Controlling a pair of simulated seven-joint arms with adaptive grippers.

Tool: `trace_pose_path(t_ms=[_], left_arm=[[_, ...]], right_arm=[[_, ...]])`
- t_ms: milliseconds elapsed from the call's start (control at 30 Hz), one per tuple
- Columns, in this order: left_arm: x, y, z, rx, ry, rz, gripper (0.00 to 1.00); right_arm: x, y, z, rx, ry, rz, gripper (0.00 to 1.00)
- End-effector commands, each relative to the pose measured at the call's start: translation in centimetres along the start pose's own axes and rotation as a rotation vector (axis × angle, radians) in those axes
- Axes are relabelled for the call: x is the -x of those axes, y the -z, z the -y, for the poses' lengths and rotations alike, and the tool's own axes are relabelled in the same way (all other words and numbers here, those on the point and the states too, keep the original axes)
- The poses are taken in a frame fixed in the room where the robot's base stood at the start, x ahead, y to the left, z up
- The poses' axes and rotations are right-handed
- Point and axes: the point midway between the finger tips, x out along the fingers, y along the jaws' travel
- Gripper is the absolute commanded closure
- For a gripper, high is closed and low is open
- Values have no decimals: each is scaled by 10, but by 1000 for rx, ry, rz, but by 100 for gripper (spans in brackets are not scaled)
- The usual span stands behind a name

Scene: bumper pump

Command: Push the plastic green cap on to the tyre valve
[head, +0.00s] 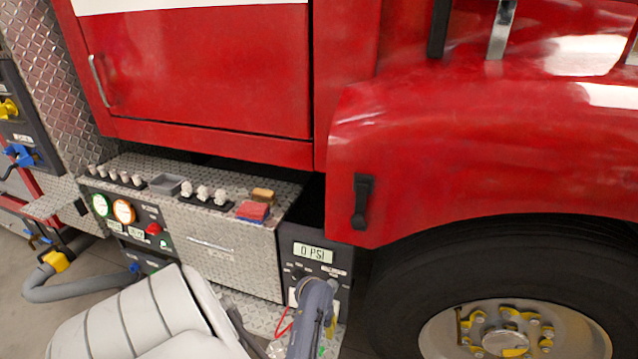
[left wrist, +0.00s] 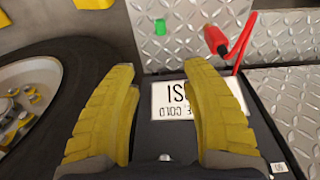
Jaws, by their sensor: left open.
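The small green cap (left wrist: 159,27) rests on the diamond plate in the left wrist view, beyond my fingertips. A bit of green (head: 322,350) shows low in the head view, below my gripper. My left gripper (left wrist: 160,78) has its two yellow fingers spread wide with nothing between them. In the head view the left gripper (head: 331,326) is in front of the pump panel, mostly behind my grey wrist. The tyre (head: 400,290) is to the right, with yellow pieces around its metal hub (head: 500,335). I cannot make out the valve among them. My right gripper is out of view.
The pump panel (head: 318,255) reads 0 PSI. A red-tipped hose end (left wrist: 216,40) and red hose lie right of the cap in the left wrist view. A white label (left wrist: 172,101) is behind my fingers. The red fender (head: 480,150) overhangs the tyre.

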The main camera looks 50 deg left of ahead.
Motion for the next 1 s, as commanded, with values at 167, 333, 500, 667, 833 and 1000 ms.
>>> trace_pose_path(t_ms=[167, 333, 500, 667, 833, 1000], left_arm=[[0, -9, 3, -2, 15, 38, 53], [0, -9, 4, 6, 16, 41, 53], [0, -9, 4, 6, 16, 41, 53], [-6, -9, 4, 6, 17, 41, 53], [-31, -11, 4, 5, 17, 44, 53], [-60, -12, 5, 5, 17, 44, 53]], right_arm=[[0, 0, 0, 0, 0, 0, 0], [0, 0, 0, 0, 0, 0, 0], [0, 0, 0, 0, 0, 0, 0], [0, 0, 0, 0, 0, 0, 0], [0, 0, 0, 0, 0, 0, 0], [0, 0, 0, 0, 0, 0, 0]])
